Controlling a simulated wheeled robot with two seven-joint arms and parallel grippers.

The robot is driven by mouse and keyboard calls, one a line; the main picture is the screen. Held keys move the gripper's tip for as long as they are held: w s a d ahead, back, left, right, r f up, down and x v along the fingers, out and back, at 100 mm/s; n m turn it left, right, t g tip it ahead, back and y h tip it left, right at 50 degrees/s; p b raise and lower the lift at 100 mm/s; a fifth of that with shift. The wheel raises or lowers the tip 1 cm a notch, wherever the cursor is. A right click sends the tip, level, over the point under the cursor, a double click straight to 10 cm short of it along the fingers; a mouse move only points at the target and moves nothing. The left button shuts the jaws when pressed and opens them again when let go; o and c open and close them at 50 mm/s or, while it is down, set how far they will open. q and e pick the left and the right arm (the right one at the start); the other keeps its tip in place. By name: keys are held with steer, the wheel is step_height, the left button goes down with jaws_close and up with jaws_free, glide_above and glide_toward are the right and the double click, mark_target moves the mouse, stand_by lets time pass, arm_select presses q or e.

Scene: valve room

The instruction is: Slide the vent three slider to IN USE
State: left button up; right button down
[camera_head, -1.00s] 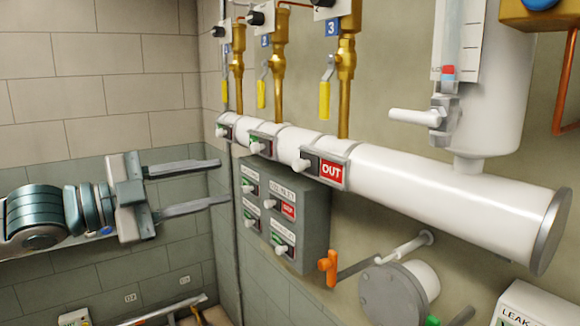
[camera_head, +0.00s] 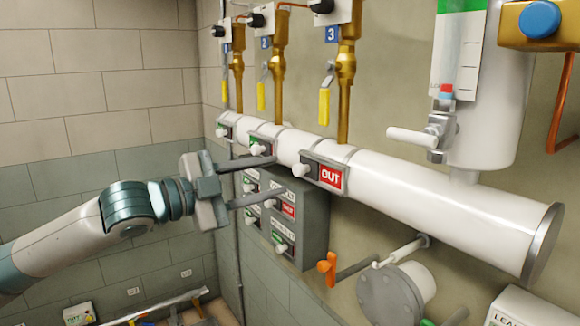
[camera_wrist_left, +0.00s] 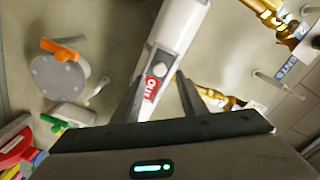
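The vent three slider is a small grey frame on the white pipe, with a pale round knob (camera_head: 299,170) at its left end. A red OUT label (camera_head: 331,176) shows at its right end. In the left wrist view the knob (camera_wrist_left: 159,69) lies between my finger lines, with the OUT label (camera_wrist_left: 151,88) beside it. My left gripper (camera_head: 281,174) is open and empty, its two fingers pointing at the pipe, just left of the knob in the head view. Contact with the slider cannot be seen. My right gripper is not in view.
Two similar sliders sit farther left on the white pipe (camera_head: 430,195). A grey panel (camera_head: 313,233) with small sliders is below it. An orange-handled lever (camera_head: 327,267) and a round flange (camera_head: 390,293) are lower right. Brass valves with yellow handles (camera_head: 324,107) rise above.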

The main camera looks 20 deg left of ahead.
mark_target(295, 171)
arm_select(q)
steer(key=p+x, duration=0.1)
steer(key=x, duration=0.2)
steer(key=shift+w+d+r, duration=0.15)
steer(key=shift+w+d, duration=0.1)
steer(key=shift+p+x, duration=0.35)
steer(key=shift+x, duration=0.55)
jaws_close()
